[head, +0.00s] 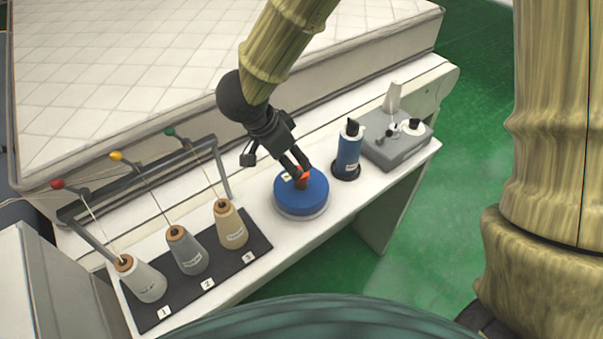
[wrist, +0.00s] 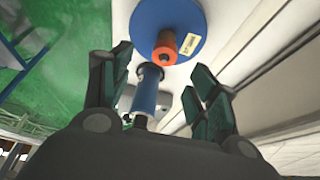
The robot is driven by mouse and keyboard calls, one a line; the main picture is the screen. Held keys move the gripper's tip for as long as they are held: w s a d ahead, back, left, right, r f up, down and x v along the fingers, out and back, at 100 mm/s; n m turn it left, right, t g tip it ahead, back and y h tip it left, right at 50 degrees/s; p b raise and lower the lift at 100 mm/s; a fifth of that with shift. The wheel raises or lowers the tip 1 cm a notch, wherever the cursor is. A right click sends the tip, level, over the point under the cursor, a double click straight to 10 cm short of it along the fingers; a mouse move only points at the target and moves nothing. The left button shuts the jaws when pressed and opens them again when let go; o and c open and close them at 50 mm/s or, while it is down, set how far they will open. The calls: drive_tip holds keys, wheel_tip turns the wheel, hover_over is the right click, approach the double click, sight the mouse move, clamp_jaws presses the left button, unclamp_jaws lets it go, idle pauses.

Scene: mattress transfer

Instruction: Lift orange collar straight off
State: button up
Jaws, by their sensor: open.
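The orange collar (head: 304,176) sits at the middle of a round blue disc (head: 310,199) on a pale base, partly hidden by my fingers in the head view. In the wrist view the orange collar (wrist: 163,52) shows its side, with a brownish core at its end, against the blue disc (wrist: 147,20). My gripper (head: 296,164) is open and close above the collar. In the wrist view my gripper (wrist: 158,63) has its fingers spread, with the collar in the gap just beyond the fingertips. I cannot tell whether a finger touches it.
Left, several thread cones (head: 232,225) stand on a dark mat (head: 205,289) below a thread rack. A mattress (head: 130,75) lies behind. The front table edge is near.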

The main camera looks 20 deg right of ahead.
sight(300, 170)
drive_tip(key=shift+w+p+x, duration=0.2)
drive_tip(key=shift+p+x, duration=0.15)
drive_tip(key=shift+x, duration=1.7)
drive_tip(key=shift+w+p+x, duration=0.25)
drive_tip(key=shift+p+x, duration=0.05)
drive_tip(key=shift+x, duration=1.8)
drive_tip(key=c, duration=1.1)
